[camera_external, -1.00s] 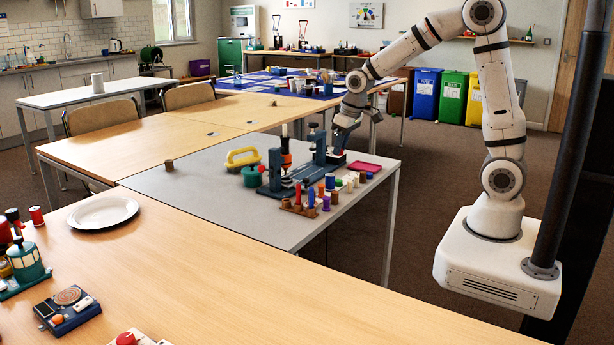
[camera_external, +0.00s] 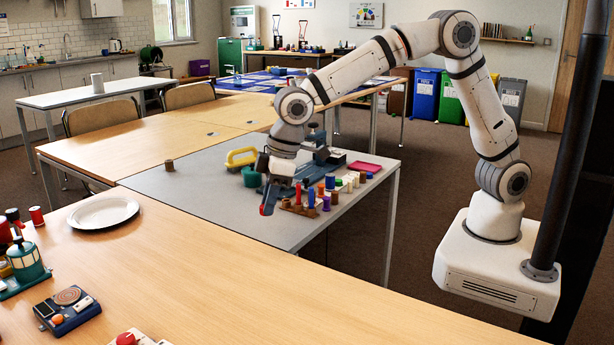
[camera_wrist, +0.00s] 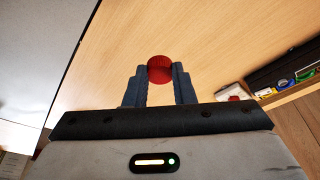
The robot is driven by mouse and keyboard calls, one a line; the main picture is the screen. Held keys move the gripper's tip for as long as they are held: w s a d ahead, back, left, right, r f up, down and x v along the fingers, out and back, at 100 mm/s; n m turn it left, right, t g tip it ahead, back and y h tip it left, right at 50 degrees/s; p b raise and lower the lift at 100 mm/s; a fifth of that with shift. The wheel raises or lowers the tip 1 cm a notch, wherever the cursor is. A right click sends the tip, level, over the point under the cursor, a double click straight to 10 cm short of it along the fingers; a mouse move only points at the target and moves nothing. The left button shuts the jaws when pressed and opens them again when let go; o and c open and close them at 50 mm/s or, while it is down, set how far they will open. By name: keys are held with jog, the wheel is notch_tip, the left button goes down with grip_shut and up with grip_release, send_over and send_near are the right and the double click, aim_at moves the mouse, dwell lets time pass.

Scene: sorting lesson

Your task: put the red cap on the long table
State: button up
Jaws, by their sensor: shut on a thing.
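My gripper (camera_external: 270,203) is above the grey table's front part, near its edge with the long wooden table. In the wrist view its two blue fingers are shut on the round red cap (camera_wrist: 160,66). The long wooden table (camera_external: 215,270) fills the foreground of the external view. Its wood surface (camera_wrist: 225,45) also lies behind the cap in the wrist view, with the cap apart from it as far as I can tell.
The grey table (camera_external: 200,190) holds a rack of colored pegs (camera_external: 298,209), a yellow-handled thing (camera_external: 242,157) and a pink tray (camera_external: 364,167). On the wooden table are a white plate (camera_external: 103,213), a teal lantern (camera_external: 27,262) and a small panel (camera_external: 67,310). Its middle is clear.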

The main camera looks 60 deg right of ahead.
jog(key=n, duration=0.1)
send_over(267, 286)
jog(key=f, duration=0.7)
jog(key=d+f, duration=0.1)
jog(key=f, duration=0.3)
jog(key=shift+s, duration=0.3)
jog(key=shift+f, duration=2.1)
jog(key=shift+f+b, duration=0.15)
jog(key=shift+b, duration=0.25)
jog(key=o, duration=1)
jog(key=shift+c, duration=0.2)
jog(key=v, duration=1.2)
jog(key=shift+p, duration=0.4)
jog(key=shift+w, duration=0.15)
